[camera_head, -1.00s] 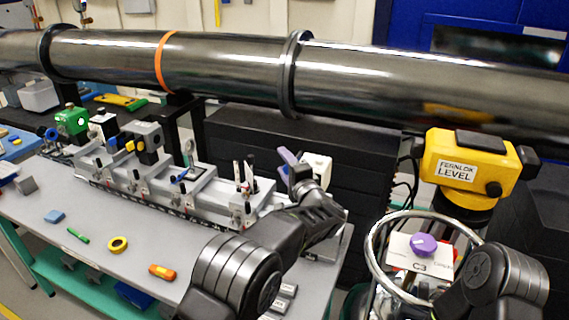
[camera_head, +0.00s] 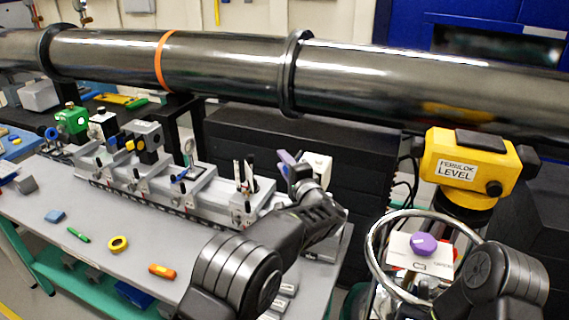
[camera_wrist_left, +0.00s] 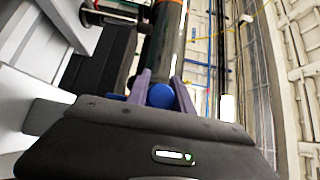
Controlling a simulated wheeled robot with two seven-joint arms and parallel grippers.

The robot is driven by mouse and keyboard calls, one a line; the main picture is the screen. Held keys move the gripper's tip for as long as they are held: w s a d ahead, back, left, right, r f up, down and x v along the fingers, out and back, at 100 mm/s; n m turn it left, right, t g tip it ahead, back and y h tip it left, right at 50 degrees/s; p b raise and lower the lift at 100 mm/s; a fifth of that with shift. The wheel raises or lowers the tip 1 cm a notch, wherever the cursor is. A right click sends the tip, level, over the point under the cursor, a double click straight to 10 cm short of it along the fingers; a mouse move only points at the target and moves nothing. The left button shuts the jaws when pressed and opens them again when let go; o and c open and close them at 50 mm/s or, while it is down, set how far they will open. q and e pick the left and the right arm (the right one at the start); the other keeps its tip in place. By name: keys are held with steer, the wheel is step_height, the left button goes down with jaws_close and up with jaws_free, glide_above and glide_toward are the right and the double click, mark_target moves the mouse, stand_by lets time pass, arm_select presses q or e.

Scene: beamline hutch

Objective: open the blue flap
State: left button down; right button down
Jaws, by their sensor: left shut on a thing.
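My left gripper (camera_head: 287,160) is at the right end of the optics rail, in front of a white box (camera_head: 318,168). Its purple fingers also show in the left wrist view (camera_wrist_left: 160,88). They are shut on a rounded blue part (camera_wrist_left: 160,96), which I take to be the blue flap. The fingers hide most of it, and I cannot make out the flap in the head view. I cannot tell how far it is turned.
A long dark beam pipe (camera_head: 220,60) crosses behind the rail (camera_head: 210,192).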

stand_by(0.9)
arm_select(q)
steer(key=shift+d+r+m+t+b, duration=0.1)
steer(key=shift+r+m+t+b, duration=0.15)
steer(key=shift+m+t+b, duration=1.15)
steer(key=shift+d+r+m+t+b, duration=0.1)
steer(key=shift+r+m+t+b, duration=0.1)
steer(key=shift+m+t+b, duration=1.2)
steer(key=shift+m+p, duration=0.5)
steer(key=shift+p, duration=0.1)
steer(key=c, duration=1.1)
jaws_free()
steer(key=shift+r, duration=0.15)
steer(key=shift+s, duration=0.15)
